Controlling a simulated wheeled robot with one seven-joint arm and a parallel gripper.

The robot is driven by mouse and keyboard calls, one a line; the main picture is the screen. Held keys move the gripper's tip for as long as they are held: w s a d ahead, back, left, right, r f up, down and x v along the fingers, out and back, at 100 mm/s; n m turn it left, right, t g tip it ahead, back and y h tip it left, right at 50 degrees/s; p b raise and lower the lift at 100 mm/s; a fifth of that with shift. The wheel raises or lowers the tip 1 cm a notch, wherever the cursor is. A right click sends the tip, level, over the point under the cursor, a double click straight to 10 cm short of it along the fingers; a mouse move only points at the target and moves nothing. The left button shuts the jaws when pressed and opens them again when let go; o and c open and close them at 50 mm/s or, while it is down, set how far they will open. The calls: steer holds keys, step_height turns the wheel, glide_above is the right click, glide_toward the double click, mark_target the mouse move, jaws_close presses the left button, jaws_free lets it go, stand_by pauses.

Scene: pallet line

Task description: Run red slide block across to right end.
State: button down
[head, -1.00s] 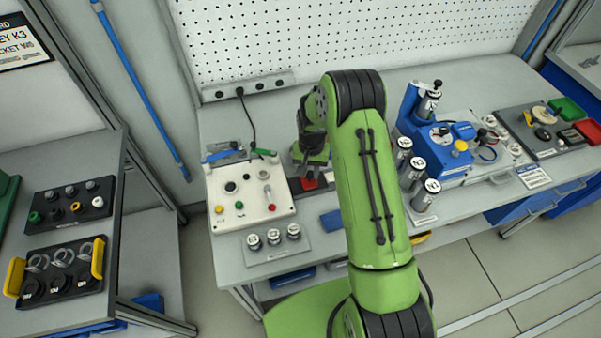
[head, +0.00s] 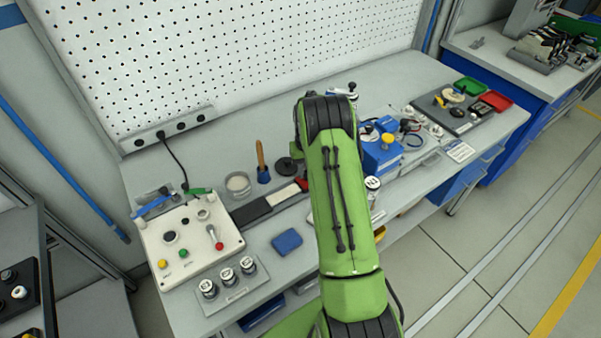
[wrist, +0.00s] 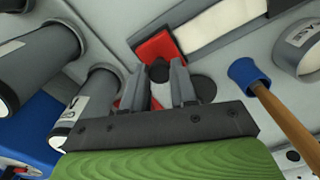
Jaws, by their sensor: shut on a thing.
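The red slide block (wrist: 157,46) sits on the dark slide rail, which has a pale strip (wrist: 218,18), in the wrist view. A dark round knob (wrist: 158,70) shows at the block's edge. My gripper (wrist: 159,78) is shut on this knob, one finger on each side. The block is close to the end of the rail on the left of the wrist view. In the head view the rail (head: 252,210) runs rightward under my arm. Only a small part of the red block (head: 302,184) shows there; my arm hides the rest and the gripper.
Grey cylinders (wrist: 38,62) stand close to my gripper in the wrist view. A wooden-handled tool in a blue holder (head: 263,174) stands behind the rail. A white control box (head: 188,240) is at left, a blue pad (head: 287,241) in front, a blue fixture (head: 382,152) at right.

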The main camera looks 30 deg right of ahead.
steer(key=shift+d+r, duration=0.1)
steer(key=shift+d, duration=0.1)
steer(key=c, duration=0.9)
jaws_free()
steer(key=shift+d, duration=0.15)
steer(key=shift+r, duration=0.1)
step_height(320, 180, up, 16)
steer(key=shift+f+p, duration=0.25)
steer(key=shift+p, duration=0.15)
